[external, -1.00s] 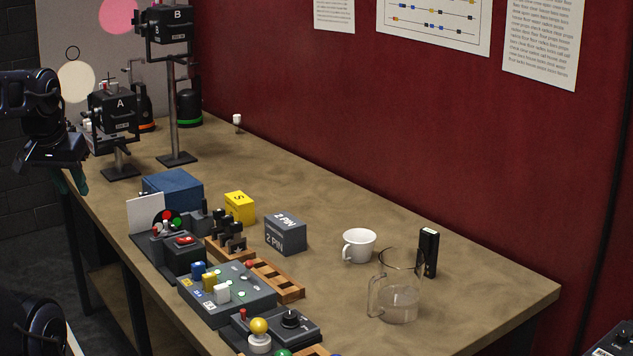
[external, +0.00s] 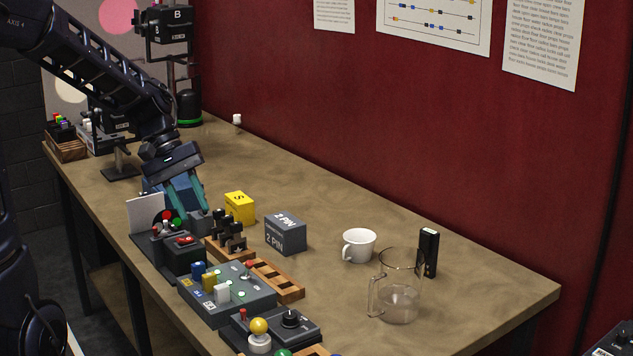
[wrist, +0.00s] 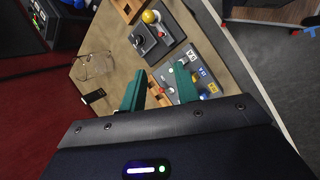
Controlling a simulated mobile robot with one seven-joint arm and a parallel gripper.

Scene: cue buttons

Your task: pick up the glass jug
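The clear glass jug (external: 399,298) stands upright at the near right of the table, its handle toward the left. In the wrist view the jug (wrist: 98,66) shows at upper left, well away from my fingers. My gripper (external: 192,207) is over the left part of the table, above the blue box and the control panels, far to the left of the jug. In the wrist view my gripper (wrist: 148,88) has its two teal fingers apart, with nothing seen held between them.
A white cup (external: 359,246) stands behind and left of the jug. A black upright device (external: 428,252) stands close behind it. A grey 2 PIN box (external: 285,234), a yellow box (external: 239,207) and a button panel (external: 226,293) lie between gripper and jug.

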